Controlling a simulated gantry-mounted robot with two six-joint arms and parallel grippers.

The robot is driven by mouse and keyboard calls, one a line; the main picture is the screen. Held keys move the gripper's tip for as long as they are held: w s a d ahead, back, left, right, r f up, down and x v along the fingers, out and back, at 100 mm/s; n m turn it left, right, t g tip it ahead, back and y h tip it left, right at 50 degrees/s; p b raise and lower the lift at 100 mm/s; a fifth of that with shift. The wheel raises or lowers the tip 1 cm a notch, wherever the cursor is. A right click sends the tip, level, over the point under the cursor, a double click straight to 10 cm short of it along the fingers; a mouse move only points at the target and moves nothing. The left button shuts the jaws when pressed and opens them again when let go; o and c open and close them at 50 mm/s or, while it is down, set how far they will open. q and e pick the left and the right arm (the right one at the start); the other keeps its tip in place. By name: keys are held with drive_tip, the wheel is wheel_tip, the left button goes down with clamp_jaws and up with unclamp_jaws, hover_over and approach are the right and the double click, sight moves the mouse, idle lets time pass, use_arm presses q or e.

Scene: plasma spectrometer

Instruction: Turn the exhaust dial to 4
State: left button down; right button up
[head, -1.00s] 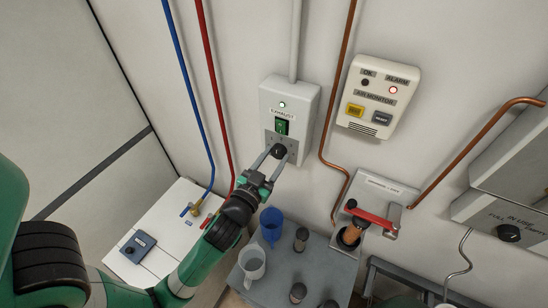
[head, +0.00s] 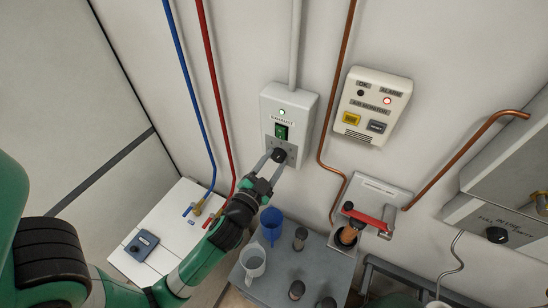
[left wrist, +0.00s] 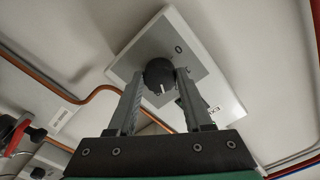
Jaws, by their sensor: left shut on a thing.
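The exhaust box (head: 290,106) is a white wall box with a lit green lamp, a green rocker switch (head: 282,131) and a grey plate at its lower end. The black exhaust dial (head: 278,155) sits on that plate. My right gripper is out of view.
Below are a red-handled valve (head: 370,218), a grey bench (head: 277,292) with a blue cup (head: 271,220), a clear jug (head: 252,262) and several dark-topped bottles.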

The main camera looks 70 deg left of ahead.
use_arm(q)
drive_tip(key=m+p, duration=0.2)
drive_tip(key=m, duration=0.1)
drive_tip(key=shift+r+m, duration=0.1)
drive_tip(key=shift+m, duration=0.3)
drive_tip(key=m+p, duration=0.1)
drive_tip(key=m, duration=0.2)
drive_tip(key=shift+m+p, duration=0.3)
drive_tip(key=m+p, duration=0.1)
drive_tip(key=m, duration=0.2)
drive_tip(key=shift+m+p, duration=0.85)
drive_tip(key=shift+m, duration=1.15)
drive_tip(key=shift+c, duration=1.6)
unclamp_jaws()
drive_tip(key=shift+s, duration=0.1)
